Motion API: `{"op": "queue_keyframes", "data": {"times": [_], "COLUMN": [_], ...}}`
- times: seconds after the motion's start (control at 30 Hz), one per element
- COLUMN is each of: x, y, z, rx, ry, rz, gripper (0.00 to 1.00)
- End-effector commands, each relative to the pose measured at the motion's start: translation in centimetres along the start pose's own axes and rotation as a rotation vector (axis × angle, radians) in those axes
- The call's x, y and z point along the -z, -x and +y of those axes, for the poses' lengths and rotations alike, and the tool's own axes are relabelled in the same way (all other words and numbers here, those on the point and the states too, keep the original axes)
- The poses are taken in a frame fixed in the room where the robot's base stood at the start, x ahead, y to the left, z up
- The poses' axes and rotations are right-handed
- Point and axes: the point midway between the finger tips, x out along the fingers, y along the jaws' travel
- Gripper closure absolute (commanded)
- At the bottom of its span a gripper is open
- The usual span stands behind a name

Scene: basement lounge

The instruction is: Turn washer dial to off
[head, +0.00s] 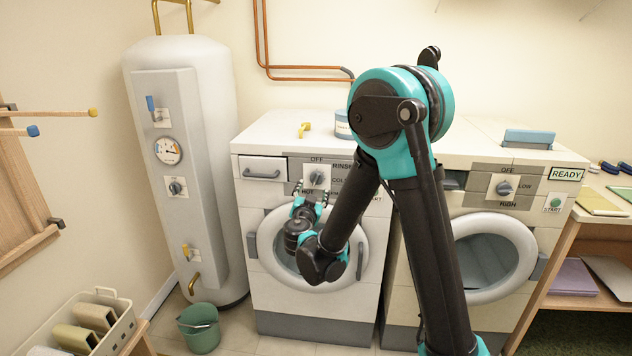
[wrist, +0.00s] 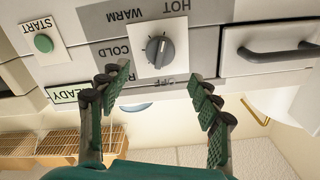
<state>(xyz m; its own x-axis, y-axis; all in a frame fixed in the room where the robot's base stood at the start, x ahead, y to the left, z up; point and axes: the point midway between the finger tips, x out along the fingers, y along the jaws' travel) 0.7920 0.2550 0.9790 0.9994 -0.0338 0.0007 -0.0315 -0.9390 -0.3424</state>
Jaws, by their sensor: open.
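The washer (head: 310,240) is the left white machine in the head view. Its dial (head: 317,178) sits on a white plate at the panel's middle, with OFF printed above and HOT at lower left. In the wrist view, which is upside down, the grey dial (wrist: 158,50) shows beyond the fingertips, with OFF below it. Where its pointer stands is not clear. My gripper (head: 310,204) is just below the dial in the head view. In the wrist view my gripper (wrist: 155,92) is open, its fingers wide apart, with nothing between them.
A drawer handle (wrist: 278,52) and a green START button (wrist: 43,43) share the panel. A second machine with a similar dial (head: 504,188) stands right. A white tank (head: 208,120) and green bucket (head: 199,329) are left. A yellow item (head: 304,129) lies on the washer top.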

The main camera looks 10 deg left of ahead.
Motion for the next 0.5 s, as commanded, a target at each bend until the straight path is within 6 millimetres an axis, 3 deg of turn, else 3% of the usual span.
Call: {"op": "queue_keyframes", "data": {"times": [0.3,0.5], "x": [0.0,0.0], "y": [-5.8,-7.5], "z": [0.1,0.0], "rx": [-0.002,-0.001], "ry": [0.0,0.0], "rz": [0.001,0.0], "gripper": [0.37,0.37]}}
